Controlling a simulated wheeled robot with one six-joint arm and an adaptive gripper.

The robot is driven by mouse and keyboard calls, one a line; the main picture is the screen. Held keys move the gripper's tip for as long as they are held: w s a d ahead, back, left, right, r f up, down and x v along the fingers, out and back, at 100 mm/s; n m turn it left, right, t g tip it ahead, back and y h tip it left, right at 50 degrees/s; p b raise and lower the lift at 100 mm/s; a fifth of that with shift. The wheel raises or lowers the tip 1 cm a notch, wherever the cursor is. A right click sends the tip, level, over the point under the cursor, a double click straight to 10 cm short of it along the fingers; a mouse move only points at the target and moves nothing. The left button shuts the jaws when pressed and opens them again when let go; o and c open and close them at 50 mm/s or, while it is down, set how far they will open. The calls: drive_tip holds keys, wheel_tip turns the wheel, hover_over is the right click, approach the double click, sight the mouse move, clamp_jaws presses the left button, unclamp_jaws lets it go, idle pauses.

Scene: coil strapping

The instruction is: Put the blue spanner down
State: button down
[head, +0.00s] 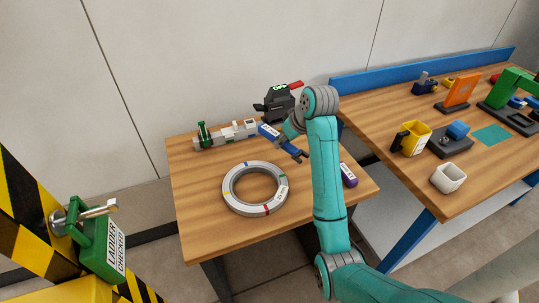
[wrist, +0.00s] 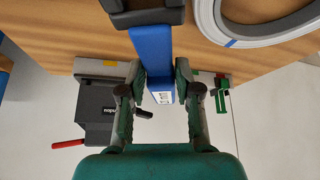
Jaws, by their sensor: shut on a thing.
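The blue spanner (head: 268,131) is in my gripper (head: 283,141), above the back part of the small wooden table (head: 205,220) in the head view. In the wrist view the spanner's blue handle (wrist: 152,46) runs between the two fingers of my gripper (wrist: 160,92), which are shut on it. Its dark grey end (wrist: 135,14) shows at the top edge there. I cannot tell how large the gap to the table is. My arm hides part of the table's right side.
A pale ring-shaped coil (head: 228,194) lies at the table's middle. A grey and green fixture (head: 221,136) and a black device with a red lever (head: 277,102) stand along the back. A purple object (head: 348,175) lies at the right. Bare wood shows at the front left.

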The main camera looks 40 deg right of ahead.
sight(279, 161)
drive_tip(key=shift+f, duration=3.8)
drive_tip(key=shift+f, duration=0.15)
drive_tip(key=c, duration=1.1)
unclamp_jaws()
